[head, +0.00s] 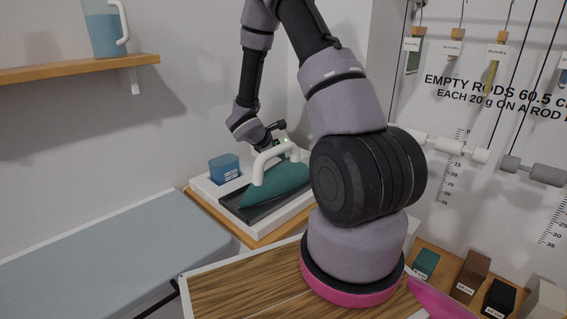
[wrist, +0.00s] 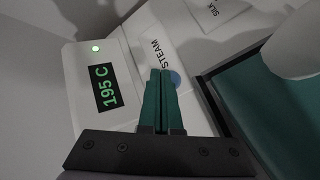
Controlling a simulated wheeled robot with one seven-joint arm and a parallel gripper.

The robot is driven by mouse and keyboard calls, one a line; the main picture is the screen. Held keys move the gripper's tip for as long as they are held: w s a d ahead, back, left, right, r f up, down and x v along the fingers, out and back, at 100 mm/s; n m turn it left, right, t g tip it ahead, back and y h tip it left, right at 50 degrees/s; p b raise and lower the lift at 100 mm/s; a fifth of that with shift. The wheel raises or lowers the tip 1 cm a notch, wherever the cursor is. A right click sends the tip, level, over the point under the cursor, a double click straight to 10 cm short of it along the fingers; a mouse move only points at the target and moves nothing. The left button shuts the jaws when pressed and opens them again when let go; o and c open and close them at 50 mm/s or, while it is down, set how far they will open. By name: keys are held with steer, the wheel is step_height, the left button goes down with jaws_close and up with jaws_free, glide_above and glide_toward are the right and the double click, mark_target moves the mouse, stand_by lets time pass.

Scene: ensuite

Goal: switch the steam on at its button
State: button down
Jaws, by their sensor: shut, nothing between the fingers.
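The teal iron (head: 276,184) with a white handle rests on the station (head: 212,190) in the head view. There my gripper is at the station's back, its fingers unclear.
A blue tank (head: 225,168) stands on the station's left side. The ironing board (head: 115,245) at left is clear. A shelf (head: 75,70) holds a jug (head: 103,28) of blue liquid. Hanging rods (head: 450,146) and small blocks (head: 474,270) are at right.

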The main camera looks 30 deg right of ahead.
steer(key=shift+f, duration=0.5)
stand_by(0.4)
steer(key=shift+r, duration=0.95)
steer(key=shift+r, duration=3)
steer(key=shift+r, duration=0.1)
